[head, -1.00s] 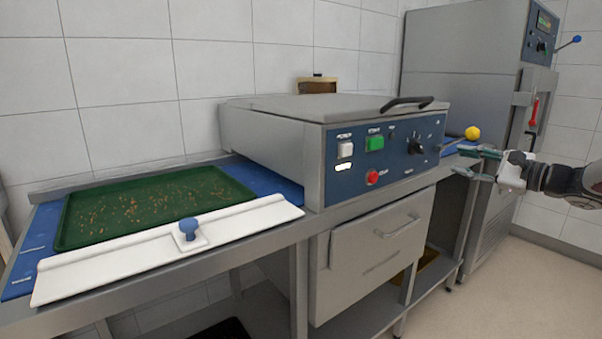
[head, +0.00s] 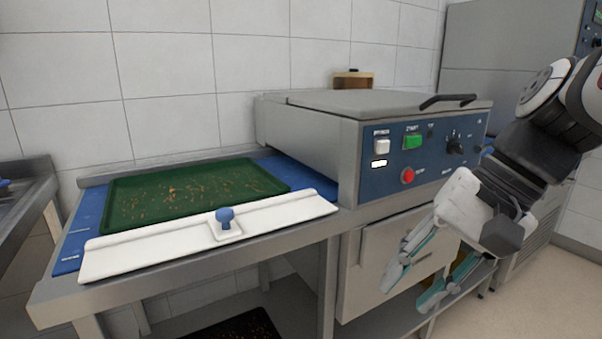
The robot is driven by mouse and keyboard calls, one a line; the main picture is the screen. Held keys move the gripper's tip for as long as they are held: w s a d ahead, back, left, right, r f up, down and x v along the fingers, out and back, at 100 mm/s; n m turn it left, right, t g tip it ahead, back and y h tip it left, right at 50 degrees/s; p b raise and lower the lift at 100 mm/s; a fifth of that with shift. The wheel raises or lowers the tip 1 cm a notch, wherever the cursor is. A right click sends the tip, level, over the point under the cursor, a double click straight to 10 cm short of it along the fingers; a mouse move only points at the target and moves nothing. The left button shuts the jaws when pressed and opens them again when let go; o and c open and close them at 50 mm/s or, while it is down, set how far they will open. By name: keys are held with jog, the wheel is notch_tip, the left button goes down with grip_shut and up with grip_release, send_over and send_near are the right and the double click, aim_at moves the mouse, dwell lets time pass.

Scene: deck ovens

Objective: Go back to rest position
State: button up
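My gripper (head: 415,279) hangs at the right of the head view, in front of the oven's drawer and lower shelf. Its two teal-tipped fingers point down and left and are spread apart. Nothing shows between them. My arm bends in from the right edge and hides part of the counter's right side and the tall unit behind.
A metal oven (head: 310,128) with a dark handle and blue control panel stands on the counter. A green tray (head: 128,219) with crumbs lies left of it on a blue surface, behind a white bar with a blue knob (head: 225,216). Floor is clear at lower right.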

jog(key=s+d+f+n+h, duration=0.2)
jog(key=s+f+n+h, duration=0.1)
jog(key=s, duration=0.5)
jog(key=s+d+f+n+h, duration=0.2)
jog(key=s+d+f, duration=0.1)
jog(key=s, duration=0.6)
notch_tip(320, 180, up, 27)
jog(key=t+p, duration=0.3)
jog(key=p, duration=2.2)
jog(key=shift+d+f, duration=0.2)
jog(key=shift+d, duration=0.1)
